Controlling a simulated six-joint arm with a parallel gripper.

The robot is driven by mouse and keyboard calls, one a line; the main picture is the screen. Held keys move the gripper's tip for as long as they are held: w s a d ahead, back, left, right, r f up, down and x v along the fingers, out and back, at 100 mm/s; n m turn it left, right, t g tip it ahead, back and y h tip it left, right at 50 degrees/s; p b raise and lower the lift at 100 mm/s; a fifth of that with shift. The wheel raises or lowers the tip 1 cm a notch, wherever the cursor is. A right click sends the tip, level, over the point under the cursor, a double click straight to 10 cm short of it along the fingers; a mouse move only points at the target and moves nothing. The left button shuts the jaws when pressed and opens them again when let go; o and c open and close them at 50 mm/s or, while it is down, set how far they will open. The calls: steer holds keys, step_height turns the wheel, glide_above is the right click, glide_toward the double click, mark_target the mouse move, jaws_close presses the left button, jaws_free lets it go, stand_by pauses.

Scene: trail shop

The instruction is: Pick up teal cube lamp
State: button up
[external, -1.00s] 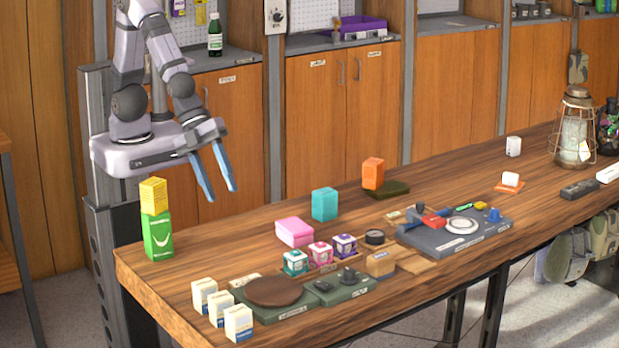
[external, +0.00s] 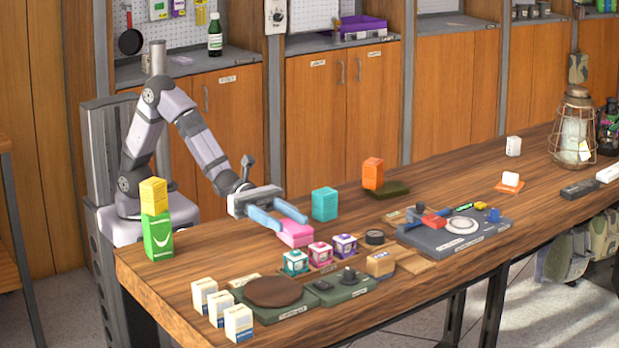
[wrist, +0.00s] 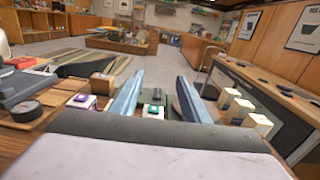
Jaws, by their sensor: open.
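The teal cube lamp (external: 295,262), a small white-and-teal cube, stands on the bench at the left end of a row of similar cubes. In the wrist view the teal lamp (wrist: 152,110) shows low between my two fingers. My gripper (external: 293,222) is open and empty, its blue fingers pointing over the bench, behind the lamp in the external view. The fingers also show in the wrist view (wrist: 160,76). The pink cube lamp (external: 320,254) and the purple cube lamp (external: 344,245) stand to its right.
A pink box (external: 297,233) lies by my fingertips, partly covered by them. A larger plain teal box (external: 324,204) stands behind. A round brown disc (external: 274,291) on a green base lies in front. Several white cartons (external: 238,323) stand front left; a yellow box (external: 153,196) tops a green one (external: 158,236).

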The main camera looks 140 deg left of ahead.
glide_toward(301, 261)
steer(key=w, duration=0.4)
steer(key=shift+w+f, duration=0.1)
steer(key=shift+w, duration=0.9)
steer(key=shift+w, duration=0.1)
steer(key=shift+w+p, duration=0.3)
steer(key=shift+w, duration=2.5)
steer(key=c, duration=0.8)
